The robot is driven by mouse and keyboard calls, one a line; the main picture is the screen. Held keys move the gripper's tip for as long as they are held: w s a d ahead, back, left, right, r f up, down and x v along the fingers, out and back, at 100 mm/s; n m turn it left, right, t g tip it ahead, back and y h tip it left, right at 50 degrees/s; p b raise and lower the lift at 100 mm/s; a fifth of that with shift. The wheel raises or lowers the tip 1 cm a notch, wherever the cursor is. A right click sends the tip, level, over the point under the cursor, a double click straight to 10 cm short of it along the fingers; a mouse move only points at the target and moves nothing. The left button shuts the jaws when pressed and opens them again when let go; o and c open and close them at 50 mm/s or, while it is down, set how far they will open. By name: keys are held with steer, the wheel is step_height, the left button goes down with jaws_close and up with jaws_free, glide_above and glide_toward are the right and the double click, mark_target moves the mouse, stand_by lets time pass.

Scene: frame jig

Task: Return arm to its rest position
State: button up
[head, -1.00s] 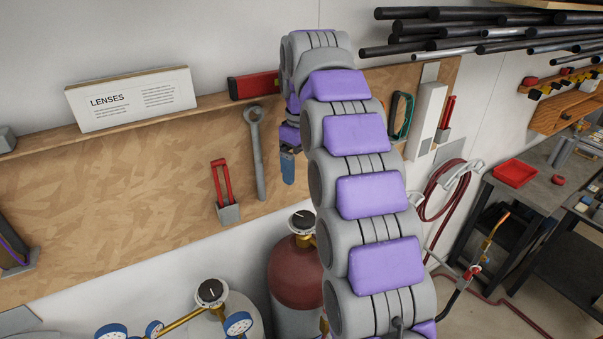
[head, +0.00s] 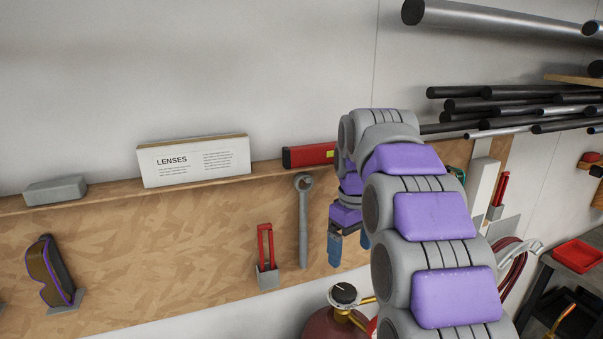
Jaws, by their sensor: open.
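My arm, grey with purple pads, rises from the lower right of the head view and bends over toward the wooden wall board (head: 170,245). My gripper (head: 348,250) hangs at the arm's far end, pointing down in front of the board. Its blue fingers are apart, and nothing shows between them. The arm's links hide part of the gripper's right side. A grey wrench (head: 303,225) hangs on the board just left of the gripper. Whether the gripper touches the board cannot be told.
A LENSES box (head: 194,163), a grey block (head: 55,190) and a red level (head: 308,156) sit on the board's ledge. Goggles (head: 50,272) and red-handled pliers (head: 266,248) hang below. Dark pipes (head: 510,103) stick out at upper right. A gas cylinder (head: 335,324) stands below.

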steer(key=s+f+m+b, duration=0.2)
steer(key=s+f+b, duration=0.2)
steer(key=s+f, duration=0.4)
steer(key=s+f+m+g+b, duration=0.1)
steer(key=s+f+b, duration=0.3)
steer(key=s+f, duration=0.5)
steer(key=s+f+m+b, duration=0.3)
steer(key=s+f, duration=0.6)
steer(key=s, duration=1.2)
steer(key=shift+s+d+m+g+b, duration=0.15)
steer(key=shift+d+m+g+b, duration=0.15)
steer(key=shift+d+m+b, duration=0.15)
steer(key=shift+a+f, duration=0.1)
step_height(320, 180, up, 28)
steer(key=m+t+p, duration=0.2)
steer(key=m+p, duration=1.2)
steer(key=p, duration=0.6)
glide_above(344, 290)
step_height(344, 290, down, 17)
steer(key=shift+f+p, duration=0.2)
steer(key=shift+p, duration=0.8)
